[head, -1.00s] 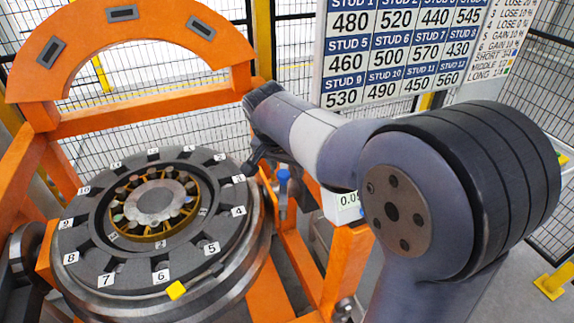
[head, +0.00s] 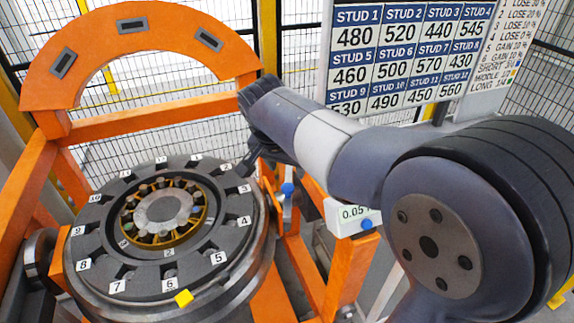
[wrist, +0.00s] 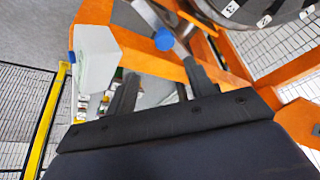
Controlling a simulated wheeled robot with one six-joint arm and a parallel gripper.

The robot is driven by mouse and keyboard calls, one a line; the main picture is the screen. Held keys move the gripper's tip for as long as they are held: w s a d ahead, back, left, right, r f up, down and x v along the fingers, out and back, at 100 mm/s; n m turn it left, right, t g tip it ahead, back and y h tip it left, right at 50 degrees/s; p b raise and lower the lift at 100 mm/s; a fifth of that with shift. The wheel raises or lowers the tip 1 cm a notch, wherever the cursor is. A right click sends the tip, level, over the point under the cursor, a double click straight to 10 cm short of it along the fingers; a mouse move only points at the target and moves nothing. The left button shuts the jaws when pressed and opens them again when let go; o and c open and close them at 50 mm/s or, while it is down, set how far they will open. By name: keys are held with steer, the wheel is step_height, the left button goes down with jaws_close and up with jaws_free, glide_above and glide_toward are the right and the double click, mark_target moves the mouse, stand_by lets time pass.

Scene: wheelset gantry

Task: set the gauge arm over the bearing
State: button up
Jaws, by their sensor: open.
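The bearing (head: 165,208), a ring of rollers around a grey hub, lies in the middle of the numbered wheel disc (head: 92,245) in the head view. A blue knob (head: 287,188) on a pale stem, apparently the gauge arm's, stands just right of the disc. In the wrist view the blue knob (wrist: 164,40) lies beyond the fingertips, between the lines of the two fingers, with no visible contact. My gripper (head: 246,168) is over the disc's right edge, left of and above the knob in the picture. In the wrist view my gripper (wrist: 160,72) is open and empty.
A white box (head: 352,217) with a "0.05" readout sits right of the knob; the box (wrist: 96,58) is left of the fingers in the wrist view. An orange frame (head: 150,122) surrounds the wheel. A stud-value board (head: 405,60) and mesh fence stand behind.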

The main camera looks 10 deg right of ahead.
steer(key=p+v, duration=0.1)
steer(key=v, duration=0.2)
stand_by(0.6)
